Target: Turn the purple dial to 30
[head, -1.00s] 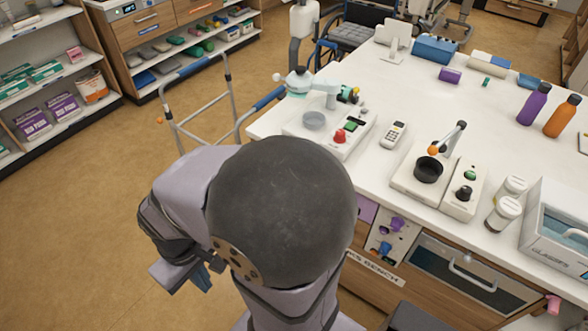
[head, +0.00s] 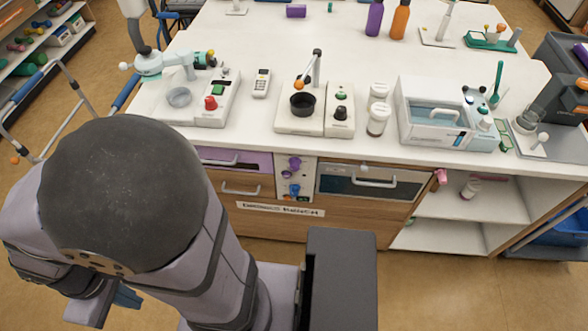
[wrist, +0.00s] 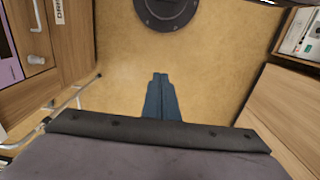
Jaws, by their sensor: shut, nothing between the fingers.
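The purple dial (head: 294,162) is on a narrow upright panel (head: 308,178) in the bench front, between the purple drawer and a glass-fronted door. A smaller purple knob and a blue knob sit below it. The dial is too small to read any scale or pointer. My gripper (wrist: 161,84) is shut and empty in the wrist view, its blue fingers together over bare floor. In the head view only part of the fingers (head: 127,297) shows at the lower left, far from the dial. The dial is not seen in the wrist view.
The white bench top (head: 340,50) holds a device with red and green buttons (head: 200,100), a burner unit (head: 300,115), jars (head: 378,118) and a glass-fronted box (head: 430,115). A walker (head: 70,95) stands at left. A pale knob and handle (head: 372,180) stick out right of the panel.

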